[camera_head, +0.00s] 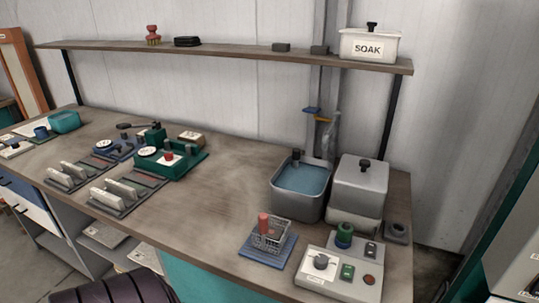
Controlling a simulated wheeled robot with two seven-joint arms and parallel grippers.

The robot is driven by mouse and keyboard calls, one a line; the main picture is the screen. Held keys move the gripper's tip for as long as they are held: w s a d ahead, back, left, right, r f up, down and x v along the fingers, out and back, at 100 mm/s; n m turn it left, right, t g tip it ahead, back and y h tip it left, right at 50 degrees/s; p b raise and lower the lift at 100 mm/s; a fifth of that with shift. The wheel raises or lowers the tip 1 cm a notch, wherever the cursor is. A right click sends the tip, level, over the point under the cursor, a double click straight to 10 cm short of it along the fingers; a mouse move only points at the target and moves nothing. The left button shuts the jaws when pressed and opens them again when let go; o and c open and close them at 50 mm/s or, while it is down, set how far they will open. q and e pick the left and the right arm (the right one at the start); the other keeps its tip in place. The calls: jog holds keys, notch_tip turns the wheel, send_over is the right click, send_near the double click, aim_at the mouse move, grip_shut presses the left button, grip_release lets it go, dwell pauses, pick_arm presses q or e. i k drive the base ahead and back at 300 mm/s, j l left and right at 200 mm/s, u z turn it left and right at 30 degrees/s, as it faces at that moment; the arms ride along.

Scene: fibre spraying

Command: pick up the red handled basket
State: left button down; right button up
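The red handled basket (277,236) is a small wire basket with an upright red handle (263,223). It stands on a blue mat (254,250) near the front right of the workbench in the head view. Neither of my grippers shows in this view, so whether they are open or shut is hidden.
A water-filled grey tank (296,204) and a lidded grey box (358,191) stand behind the basket. A control panel (316,273) with buttons is to its right. The bench (215,205) is clear to its left. A shelf (235,51) holds a SOAK container (369,47).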

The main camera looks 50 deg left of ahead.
aim_at(264, 221)
jog(key=u, duration=1.5)
